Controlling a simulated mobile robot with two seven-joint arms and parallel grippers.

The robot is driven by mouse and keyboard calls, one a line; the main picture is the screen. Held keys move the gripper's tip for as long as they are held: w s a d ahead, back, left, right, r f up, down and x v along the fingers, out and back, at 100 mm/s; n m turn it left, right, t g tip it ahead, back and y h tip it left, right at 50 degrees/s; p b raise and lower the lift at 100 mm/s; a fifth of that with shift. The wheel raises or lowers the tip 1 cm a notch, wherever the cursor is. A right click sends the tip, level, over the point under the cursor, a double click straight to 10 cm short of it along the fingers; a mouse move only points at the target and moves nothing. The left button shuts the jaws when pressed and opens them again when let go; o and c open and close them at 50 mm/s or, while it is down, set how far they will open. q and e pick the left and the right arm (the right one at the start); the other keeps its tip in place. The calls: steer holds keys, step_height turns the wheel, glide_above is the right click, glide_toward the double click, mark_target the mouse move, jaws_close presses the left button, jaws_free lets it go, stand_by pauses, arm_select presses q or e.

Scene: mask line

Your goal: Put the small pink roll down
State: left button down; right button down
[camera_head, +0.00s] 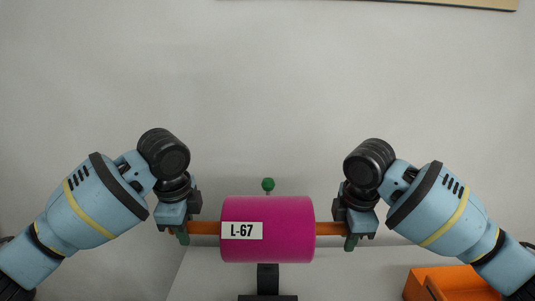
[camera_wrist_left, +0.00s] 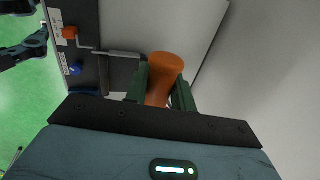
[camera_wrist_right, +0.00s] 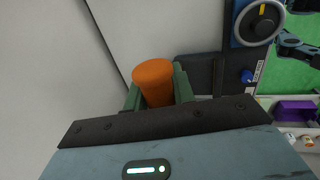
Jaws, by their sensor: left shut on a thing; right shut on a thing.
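The pink roll (camera_head: 285,230) is level at the middle of the head view, with a white label reading L-67 on its front. An orange shaft stub sticks out of each end. My left gripper (camera_head: 185,232) is shut on the left stub, and my right gripper (camera_head: 350,235) is shut on the right stub. The left wrist view shows the orange stub end (camera_wrist_left: 165,68) between the green fingers, and the right wrist view shows the other orange end (camera_wrist_right: 153,75) likewise. The pink body is hidden in both wrist views.
A black post (camera_head: 267,278) stands below the roll; whether they touch is unclear. A green knob (camera_head: 268,184) shows just above the roll. An orange bin (camera_head: 450,280) is at the lower right. The right wrist view shows a panel with a dial (camera_wrist_right: 258,22) and a purple box (camera_wrist_right: 294,110).

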arm_select(q)
steer(key=shift+w+d+r, duration=0.1)
steer(key=shift+r, duration=0.1)
arm_select(e)
steer(key=shift+w+r, duration=0.1)
steer(key=shift+r, duration=0.05)
